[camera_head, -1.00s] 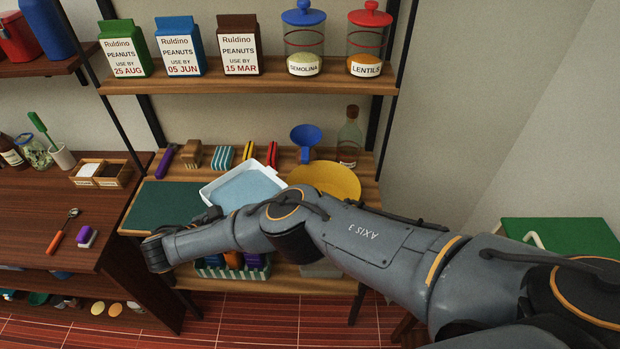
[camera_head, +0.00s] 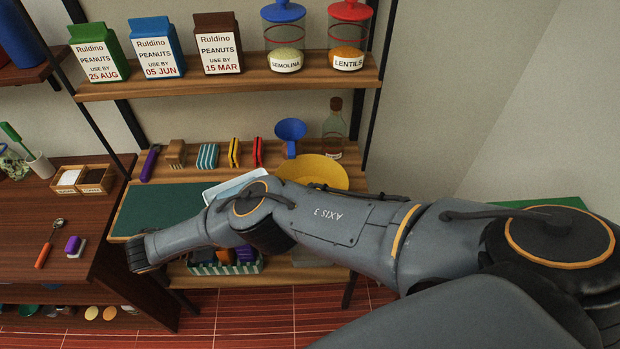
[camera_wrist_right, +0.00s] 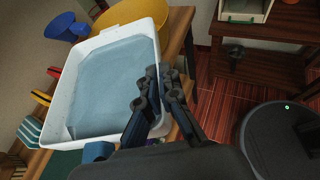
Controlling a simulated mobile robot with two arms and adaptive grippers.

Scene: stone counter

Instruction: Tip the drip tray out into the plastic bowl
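The drip tray (camera_wrist_right: 72,92) is white and rectangular with blue-grey liquid in it. In the head view the tray (camera_head: 211,192) is mostly hidden behind my right arm. My right gripper (camera_wrist_right: 159,76) has one finger inside and one outside the tray's near wall and looks shut on it. I cannot tell how high the tray is held. My left gripper is out of view.
A blue funnel (camera_head: 291,131) and a glass bottle (camera_head: 334,128) stand behind the bowl. Sponges and brushes line the shelf's back. A green board (camera_head: 150,210) lies to the left. The upper shelf (camera_head: 230,83) holds cartons and jars.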

